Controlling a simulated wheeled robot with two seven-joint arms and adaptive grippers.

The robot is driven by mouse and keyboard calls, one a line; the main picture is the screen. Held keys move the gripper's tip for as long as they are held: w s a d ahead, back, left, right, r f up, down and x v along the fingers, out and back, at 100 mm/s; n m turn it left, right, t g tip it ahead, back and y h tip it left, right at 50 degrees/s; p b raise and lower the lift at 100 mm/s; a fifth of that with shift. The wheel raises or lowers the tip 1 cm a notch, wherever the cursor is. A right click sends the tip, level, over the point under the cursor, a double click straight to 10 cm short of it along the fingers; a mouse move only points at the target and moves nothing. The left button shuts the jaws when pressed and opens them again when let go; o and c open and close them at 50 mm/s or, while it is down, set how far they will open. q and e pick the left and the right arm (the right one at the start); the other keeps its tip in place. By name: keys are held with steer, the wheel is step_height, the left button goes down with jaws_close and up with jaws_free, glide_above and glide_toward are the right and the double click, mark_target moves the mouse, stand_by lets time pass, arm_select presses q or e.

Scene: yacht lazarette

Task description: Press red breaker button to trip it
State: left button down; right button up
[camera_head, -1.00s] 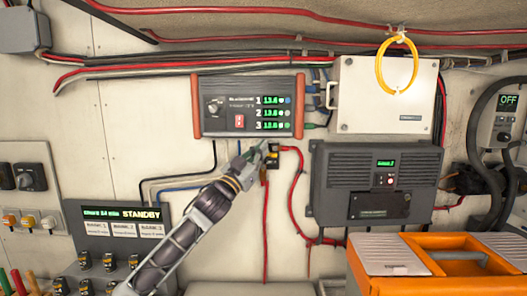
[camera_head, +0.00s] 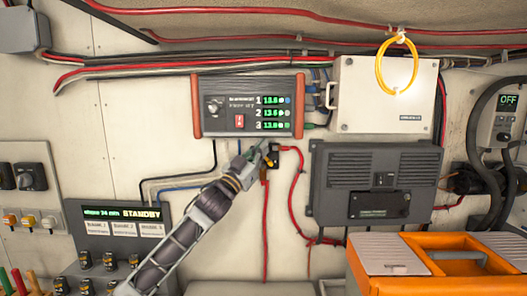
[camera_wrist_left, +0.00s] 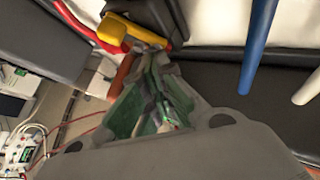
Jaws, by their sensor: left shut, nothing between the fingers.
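The breaker (camera_head: 274,156) is a small black block on the wall below the charger panel, with red cables at its right and below. In the left wrist view a yellow lever (camera_wrist_left: 118,30) and a red part beside it show at the fingertips. My left gripper (camera_head: 260,150) is shut and empty, its tips at the breaker's left side. In the wrist view its green-padded fingers (camera_wrist_left: 150,105) are together, close to the yellow lever. Contact is hard to tell, and the red button itself is not clearly visible. My right gripper is out of view.
The charger panel (camera_head: 248,106) with lit green digits hangs just above. The dark grey inverter box (camera_head: 375,165) is to the right, its display dark. A STANDBY panel (camera_head: 120,222) is at lower left, an orange toolbox (camera_head: 450,262) at lower right.

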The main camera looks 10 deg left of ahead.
arm_select(q)
steer(key=shift+s+d, duration=0.1)
steer(key=shift+s, duration=0.6)
steer(key=shift+s+d+b, duration=0.15)
steer(key=shift+s+d, duration=0.1)
steer(key=shift+s, duration=1)
steer(key=shift+s+d+b, duration=0.15)
steer(key=shift+s+d, duration=0.1)
steer(key=shift+s, duration=0.95)
steer(key=shift+f, duration=0.1)
